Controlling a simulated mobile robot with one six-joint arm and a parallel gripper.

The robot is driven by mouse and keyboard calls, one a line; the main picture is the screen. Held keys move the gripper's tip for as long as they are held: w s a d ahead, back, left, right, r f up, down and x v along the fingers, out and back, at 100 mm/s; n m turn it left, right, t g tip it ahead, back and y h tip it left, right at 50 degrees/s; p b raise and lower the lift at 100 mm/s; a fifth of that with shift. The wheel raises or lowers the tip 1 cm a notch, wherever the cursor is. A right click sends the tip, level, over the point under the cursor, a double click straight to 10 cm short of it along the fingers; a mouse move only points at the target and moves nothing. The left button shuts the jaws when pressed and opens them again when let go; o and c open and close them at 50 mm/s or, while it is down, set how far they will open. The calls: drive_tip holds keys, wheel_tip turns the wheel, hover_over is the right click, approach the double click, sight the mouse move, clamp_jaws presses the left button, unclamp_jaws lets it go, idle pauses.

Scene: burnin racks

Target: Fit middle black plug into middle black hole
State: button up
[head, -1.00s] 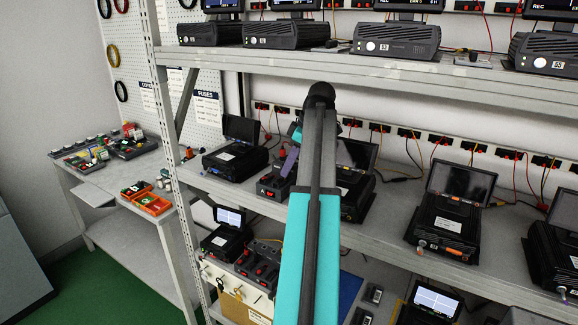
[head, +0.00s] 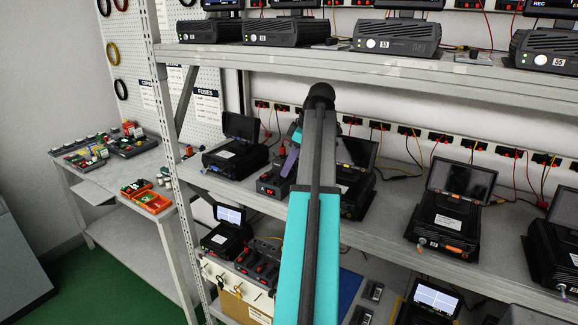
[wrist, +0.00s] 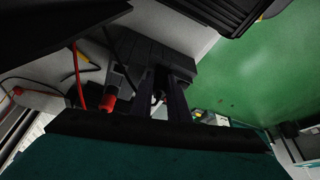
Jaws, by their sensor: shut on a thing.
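My gripper (wrist: 162,92) points at a dark box (wrist: 145,50) in the wrist view, its two dark fingers close together. Between them is a small dark thing with a thin black lead, seemingly the black plug (wrist: 156,96); its tip is hidden. I cannot see the middle black hole, nor tell whether the plug touches the box. A red plug (wrist: 108,103) on a red lead is left of the fingers.
Black units with screens stand left (head: 235,155) and right (head: 356,180) of the box on the middle shelf (head: 395,225). Red and yellow leads hang from wall sockets (head: 408,131) behind.

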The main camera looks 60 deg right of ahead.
drive_tip(key=shift+f, duration=0.1)
idle(0.3)
drive_tip(key=o, duration=0.9)
drive_tip(key=shift+f, duration=0.1)
drive_tip(key=shift+c, duration=0.5)
drive_tip(key=shift+o, duration=0.9)
drive_tip(key=shift+r+p, duration=0.35)
drive_tip(key=shift+r, duration=0.35)
drive_tip(key=shift+d+r+p, duration=0.15)
drive_tip(key=shift+r+p, duration=0.4)
drive_tip(key=shift+r, duration=0.45)
drive_tip(key=shift+r+p, duration=0.6)
drive_tip(key=shift+r, duration=0.55)
drive_tip(key=shift+w+a, duration=0.15)
drive_tip(key=shift+a, duration=0.05)
